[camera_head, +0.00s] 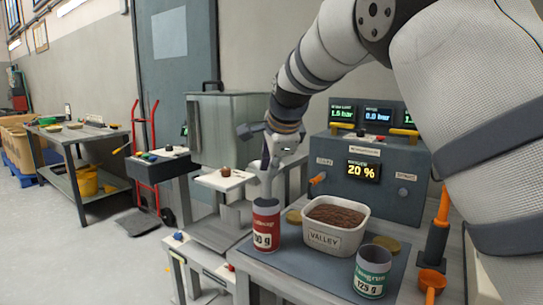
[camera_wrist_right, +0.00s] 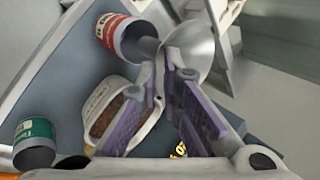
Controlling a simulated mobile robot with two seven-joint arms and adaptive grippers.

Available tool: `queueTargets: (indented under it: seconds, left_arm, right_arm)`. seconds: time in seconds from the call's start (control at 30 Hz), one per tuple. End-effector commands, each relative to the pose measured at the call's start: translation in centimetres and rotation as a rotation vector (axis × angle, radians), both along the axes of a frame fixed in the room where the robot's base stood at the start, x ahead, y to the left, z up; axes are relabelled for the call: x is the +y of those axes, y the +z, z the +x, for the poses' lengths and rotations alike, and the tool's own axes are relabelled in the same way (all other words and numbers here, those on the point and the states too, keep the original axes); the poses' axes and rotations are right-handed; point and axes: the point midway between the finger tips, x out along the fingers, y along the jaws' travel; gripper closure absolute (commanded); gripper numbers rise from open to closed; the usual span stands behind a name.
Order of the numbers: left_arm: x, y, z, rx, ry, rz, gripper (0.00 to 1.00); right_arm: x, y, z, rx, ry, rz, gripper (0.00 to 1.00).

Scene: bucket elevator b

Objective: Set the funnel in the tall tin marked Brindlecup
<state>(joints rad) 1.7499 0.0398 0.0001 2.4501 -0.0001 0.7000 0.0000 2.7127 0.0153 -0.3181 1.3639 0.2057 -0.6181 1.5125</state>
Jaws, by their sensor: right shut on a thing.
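My right gripper (camera_head: 283,146) is shut on a grey metal funnel (camera_wrist_right: 190,48) above the red tin (camera_head: 266,228). The funnel also shows in the head view (camera_head: 268,168), partly hidden by the gripper. In the right wrist view its spout reaches the mouth of the red tin (camera_wrist_right: 118,38); how far it is inside, I cannot tell. The red tin stands upright with a red and white label; its name is too small to read surely. A shorter green-labelled tin (camera_head: 371,272), marked 125 g, stands open to the right. My left gripper is not in view.
A white tub marked VALLEY (camera_head: 324,240), full of brown grounds, stands close beside the red tin. A grey console (camera_head: 375,180) reading 20 % stands behind. A small white platform (camera_head: 223,180) is left of the tin.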

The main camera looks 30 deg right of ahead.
Motion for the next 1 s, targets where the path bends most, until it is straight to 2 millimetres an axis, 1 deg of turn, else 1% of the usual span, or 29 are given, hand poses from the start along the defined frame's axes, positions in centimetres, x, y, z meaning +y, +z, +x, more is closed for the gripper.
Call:
queueTargets:
  seconds: [0.5,0.7,0.83,1.0]
  left_arm:
    - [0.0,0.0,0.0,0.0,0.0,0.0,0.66]
    - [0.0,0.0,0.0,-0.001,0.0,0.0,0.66]
    - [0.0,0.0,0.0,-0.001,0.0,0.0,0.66]
    - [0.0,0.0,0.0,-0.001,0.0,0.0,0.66]
  right_arm:
    - [0.0,-5.5,-0.1,0.002,0.0,-0.001,1.0]
    - [0.0,-7.2,0.0,0.001,0.001,0.001,1.0]
    - [0.0,-7.7,0.0,0.0,0.001,0.001,1.0]
    - [0.0,-7.9,0.0,-0.001,0.0,0.0,1.0]
